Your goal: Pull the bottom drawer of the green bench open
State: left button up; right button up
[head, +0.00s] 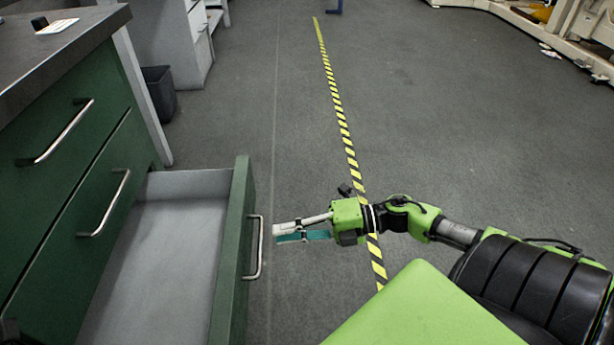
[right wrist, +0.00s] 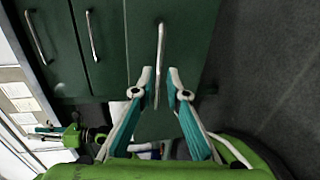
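The green bench (head: 60,190) stands at the left of the head view, with two shut drawer fronts. Its bottom drawer (head: 240,215) is pulled well out, and its grey inside (head: 165,255) shows empty. The drawer's metal handle (head: 258,248) is upright in the picture; it also shows in the right wrist view (right wrist: 160,50). My right gripper (head: 277,233) is just right of the handle, with a small gap. In the right wrist view its fingers (right wrist: 161,76) are apart, either side of the handle's line. My left gripper (right wrist: 45,131) shows small at the left there; its opening is unclear.
A dark bin (head: 159,93) and a white cabinet (head: 170,40) stand beyond the bench. A small white and black item (head: 57,26) lies on the benchtop. Yellow-black tape (head: 340,110) runs along the grey floor, which is largely clear right of the drawer.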

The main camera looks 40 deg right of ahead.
jog(key=v, duration=0.5)
jog(key=shift+s+d+r, duration=0.1)
jog(key=shift+s+d, duration=0.15)
jog(key=shift+d, duration=0.1)
